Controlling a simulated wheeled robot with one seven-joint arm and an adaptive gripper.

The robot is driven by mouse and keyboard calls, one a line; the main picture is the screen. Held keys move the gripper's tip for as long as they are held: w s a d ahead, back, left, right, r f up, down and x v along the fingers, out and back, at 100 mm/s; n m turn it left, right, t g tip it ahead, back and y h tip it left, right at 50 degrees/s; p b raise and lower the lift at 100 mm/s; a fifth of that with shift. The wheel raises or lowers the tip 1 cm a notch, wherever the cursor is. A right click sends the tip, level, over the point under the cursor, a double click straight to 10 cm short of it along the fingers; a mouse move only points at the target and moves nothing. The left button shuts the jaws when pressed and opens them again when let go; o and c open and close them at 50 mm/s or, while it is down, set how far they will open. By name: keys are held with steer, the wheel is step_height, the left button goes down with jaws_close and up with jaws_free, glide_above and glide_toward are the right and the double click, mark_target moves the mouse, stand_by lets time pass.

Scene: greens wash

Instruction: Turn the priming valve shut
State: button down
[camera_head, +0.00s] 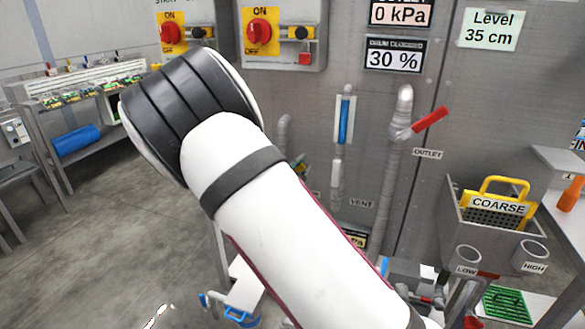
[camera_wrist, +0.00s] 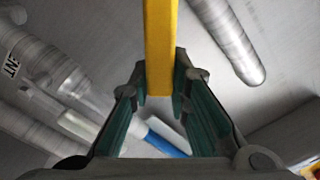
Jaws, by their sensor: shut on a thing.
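In the wrist view, a flat yellow handle (camera_wrist: 160,40) runs down from the top edge between my fingers. It looks like the priming valve's lever, though no label naming it shows. My gripper (camera_wrist: 160,86) is shut on its lower end, with a green finger pad on each side. The valve's body is not clear in either view. In the head view, my own white arm covers the gripper and the handle.
A pipe with a red lever (camera_head: 430,122) stands on the grey panel above the OUTLET label (camera_head: 428,153). A blue-filled sight tube (camera_head: 344,122) is left of it. A bin (camera_head: 492,237) holding a yellow COARSE basket (camera_head: 498,207) is at right. Open floor (camera_head: 110,235) lies left.

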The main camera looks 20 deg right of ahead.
step_height(320, 180, down, 8)
steer(key=s+d+m+b, duration=0.2)
steer(key=m+b, duration=0.7)
steer(key=b, duration=0.9)
steer(key=shift+d, duration=0.35)
steer(key=shift+f+m, duration=0.1)
steer(key=shift+m, duration=0.2)
steer(key=c, duration=1.5)
jaws_free()
steer(key=shift+s+a, duration=0.1)
steer(key=shift+s, duration=0.05)
steer(key=v, duration=1.1)
steer(key=shift+s+a, duration=0.2)
steer(key=shift+s, duration=0.1)
